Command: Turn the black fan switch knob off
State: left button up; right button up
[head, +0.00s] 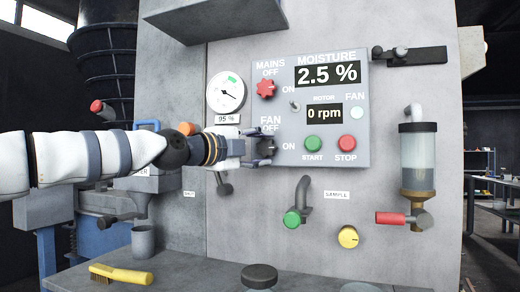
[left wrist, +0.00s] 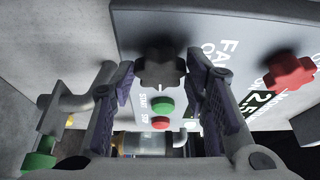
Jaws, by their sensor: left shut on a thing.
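The black fan switch knob (left wrist: 160,65) is a lobed knob on the grey control panel (head: 290,122), between the fingers in the left wrist view. In the head view the knob is mostly hidden by my left gripper (head: 269,148), below the FAN OFF label and left of ON. My left gripper, also in the left wrist view (left wrist: 160,78), is shut on the knob, one finger on each side. The right gripper is not in view.
Nearby on the panel are the red mains knob (head: 266,89), a small toggle (head: 295,106), the green START button (head: 313,143) and the red STOP button (head: 347,142). The display reads 0 rpm. Below are a green-ended sample pipe (head: 300,205) and a yellow knob (head: 348,237).

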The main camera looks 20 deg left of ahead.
pick_arm(q)
jog(key=n+t, duration=0.1)
jog(key=n, duration=0.2)
jog(key=shift+f, duration=0.15)
jog(key=n, duration=0.2)
jog(key=n+t, duration=0.1)
jog(key=n, duration=0.1)
jog(key=shift+d+t, duration=0.15)
jog(key=shift+t, duration=0.15)
jog(key=n+t+y+p, duration=0.1)
jog(key=n, duration=0.2)
jog(key=n+t+y, duration=0.1)
jog(key=n, duration=0.3)
jog(key=shift+s+d+p, duration=0.15)
jog(key=shift+p, duration=0.25)
jog(key=n+y, duration=0.1)
jog(key=n, duration=0.1)
jog(key=n+t+y+p, duration=0.1)
jog(key=n, duration=0.1)
jog(key=shift+d+n+y, duration=0.1)
jog(key=shift+n+y, duration=0.2)
jog(key=shift+n, duration=0.1)
jog(key=shift+f+n+y, duration=0.1)
jog(key=shift+n+y, duration=0.9)
jog(key=shift+n, duration=0.5)
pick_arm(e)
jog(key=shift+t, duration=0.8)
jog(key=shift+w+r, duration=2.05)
pick_arm(q)
jog(key=shift+n, duration=0.3)
